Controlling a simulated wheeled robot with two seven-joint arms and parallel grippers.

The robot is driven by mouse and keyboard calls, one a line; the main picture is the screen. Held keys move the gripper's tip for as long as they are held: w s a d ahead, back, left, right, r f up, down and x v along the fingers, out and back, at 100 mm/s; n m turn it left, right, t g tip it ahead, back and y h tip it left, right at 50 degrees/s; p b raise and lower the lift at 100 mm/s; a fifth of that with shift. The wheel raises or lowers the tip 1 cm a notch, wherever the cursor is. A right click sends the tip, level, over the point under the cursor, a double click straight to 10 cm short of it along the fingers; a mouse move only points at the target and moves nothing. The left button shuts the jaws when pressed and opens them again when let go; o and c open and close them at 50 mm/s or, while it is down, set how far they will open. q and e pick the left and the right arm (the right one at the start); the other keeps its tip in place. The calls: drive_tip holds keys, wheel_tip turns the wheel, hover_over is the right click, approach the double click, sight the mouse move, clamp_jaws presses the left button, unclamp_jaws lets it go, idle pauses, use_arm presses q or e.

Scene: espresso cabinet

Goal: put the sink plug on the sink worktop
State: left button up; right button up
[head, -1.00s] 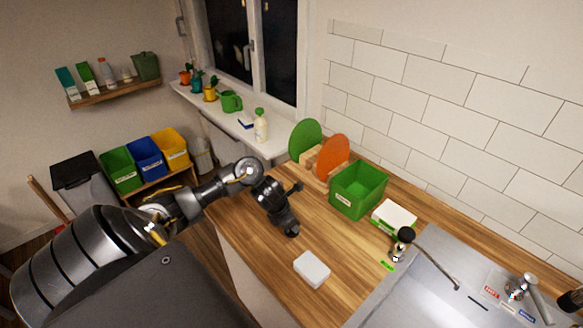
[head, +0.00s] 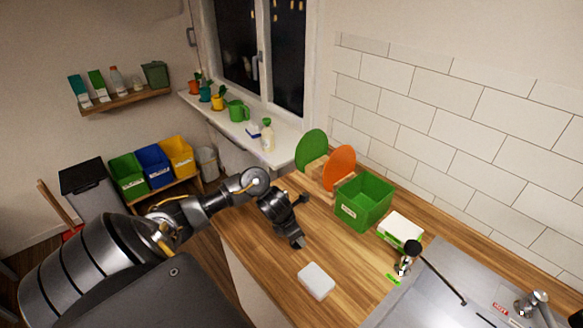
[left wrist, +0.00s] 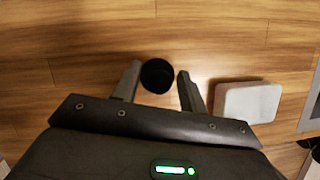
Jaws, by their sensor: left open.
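The sink plug, seen as a small black round piece (left wrist: 157,75), stands on the wooden worktop (left wrist: 60,45) in the left wrist view. My left gripper (left wrist: 155,77) is open, with one finger on each side of the black piece. A gap shows at the right finger; I cannot tell whether the left finger touches it. In the head view my left gripper (head: 298,243) points down at the worktop (head: 262,262), and the plug is hidden there. My right gripper is not in view.
A white block (head: 316,280) lies close to my left gripper; it also shows in the left wrist view (left wrist: 247,102). A green bin (head: 362,202), a white-topped green box (head: 401,227) and the metal sink (head: 450,290) are to the right. Worktop between gripper and bin is clear.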

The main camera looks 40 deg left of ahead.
use_arm(q)
drive_tip(key=v, duration=1.1)
drive_tip(key=shift+r, duration=0.35)
drive_tip(key=shift+s, duration=0.15)
drive_tip(key=shift+s+a, duration=0.1)
